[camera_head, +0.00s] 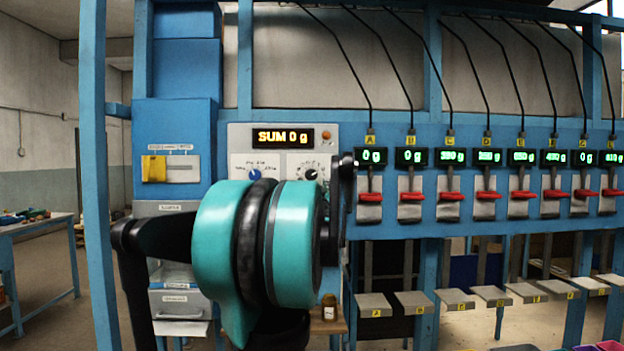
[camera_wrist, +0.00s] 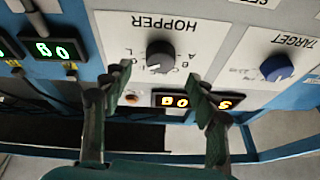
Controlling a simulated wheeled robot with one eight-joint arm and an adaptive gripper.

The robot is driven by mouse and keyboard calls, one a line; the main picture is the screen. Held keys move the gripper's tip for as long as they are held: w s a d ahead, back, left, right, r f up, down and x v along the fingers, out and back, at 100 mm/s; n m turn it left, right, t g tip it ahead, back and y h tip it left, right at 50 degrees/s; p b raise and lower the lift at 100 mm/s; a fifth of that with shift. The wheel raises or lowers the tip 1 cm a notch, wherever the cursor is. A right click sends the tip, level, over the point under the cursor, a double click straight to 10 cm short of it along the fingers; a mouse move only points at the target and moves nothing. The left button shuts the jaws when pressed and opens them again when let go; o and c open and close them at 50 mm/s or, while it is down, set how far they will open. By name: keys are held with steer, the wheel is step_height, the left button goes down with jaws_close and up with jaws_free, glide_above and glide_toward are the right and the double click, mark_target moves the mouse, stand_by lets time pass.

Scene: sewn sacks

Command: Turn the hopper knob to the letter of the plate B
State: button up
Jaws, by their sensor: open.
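The hopper knob (camera_wrist: 160,57) is a round black knob on the white panel in the wrist view, which is upside down. Letters ring it, and a pale mark shows on its lower left edge; I cannot tell which letter it meets. The knob also shows in the head view (camera_head: 311,174). My gripper (camera_wrist: 158,84) is open and empty, its fingertips just below the knob in the picture, apart from it. In the head view my teal arm hides part of the panel. Plate B (camera_head: 414,302) is a grey plate with a yellow label at the lower middle.
The blue target knob (camera_wrist: 277,68) sits right of the hopper knob in the wrist view. A lit display (camera_head: 283,137) reads SUM 0 g. A row of red levers (camera_head: 411,196) with green displays runs right.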

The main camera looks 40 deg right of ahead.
mark_target(312, 175)
steer(key=shift+x, duration=2.35)
steer(key=c, duration=1.2)
